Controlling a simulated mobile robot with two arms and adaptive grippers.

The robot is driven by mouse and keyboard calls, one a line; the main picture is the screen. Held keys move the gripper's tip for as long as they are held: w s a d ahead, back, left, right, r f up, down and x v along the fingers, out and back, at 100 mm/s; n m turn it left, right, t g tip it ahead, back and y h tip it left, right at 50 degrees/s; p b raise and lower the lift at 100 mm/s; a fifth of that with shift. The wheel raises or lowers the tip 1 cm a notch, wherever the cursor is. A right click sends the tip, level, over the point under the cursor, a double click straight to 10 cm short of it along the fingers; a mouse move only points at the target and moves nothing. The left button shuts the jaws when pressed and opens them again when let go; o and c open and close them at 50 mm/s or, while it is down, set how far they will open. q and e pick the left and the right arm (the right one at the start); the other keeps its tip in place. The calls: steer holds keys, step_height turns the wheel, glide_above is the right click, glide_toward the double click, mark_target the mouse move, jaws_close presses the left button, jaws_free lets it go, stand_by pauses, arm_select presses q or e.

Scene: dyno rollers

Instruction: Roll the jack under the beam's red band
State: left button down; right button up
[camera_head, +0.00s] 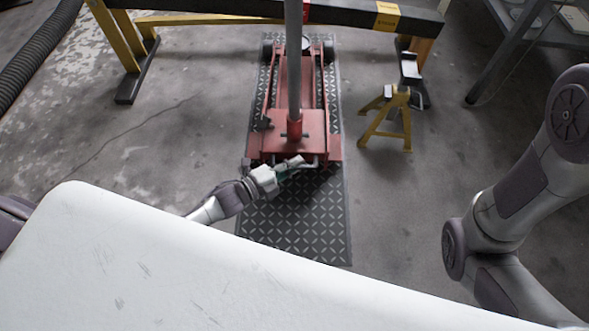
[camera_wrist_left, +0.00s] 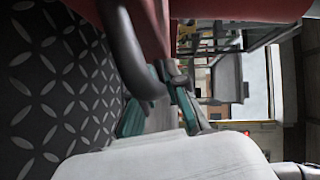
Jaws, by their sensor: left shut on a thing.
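The red floor jack (camera_head: 312,128) sits on a dark tread-plate strip, with its grey handle (camera_head: 293,60) standing upright. Its far end, with wheels and a round saddle, is close to the black beam (camera_head: 240,18). The beam's red band (camera_head: 305,12) shows just right of the handle, which may cover part of it. My left gripper (camera_head: 290,170) is at the jack's near end, shut on its grab bar (camera_head: 316,164). In the left wrist view, the dark curved grab bar (camera_wrist_left: 130,55) runs to the teal fingers; the contact is partly hidden. My right gripper is out of view.
The tread-plate strip (camera_head: 295,230) runs lengthwise beneath the jack. A yellow jack stand (camera_head: 386,118) stands close on its right. Yellow legs (camera_head: 120,42) support the beam. The beam also has a yellow band (camera_head: 387,16). Floor left of the strip is clear.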

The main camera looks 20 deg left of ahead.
arm_select(q)
steer(key=shift+w+a+r, duration=0.1)
steer(key=shift+w+a, duration=0.15)
steer(key=shift+w, duration=0.25)
steer(key=shift+w+a, duration=0.2)
steer(key=shift+w, duration=0.25)
steer(key=c, duration=1.2)
jaws_free()
steer(key=shift+s, duration=0.1)
steer(key=v, duration=1.2)
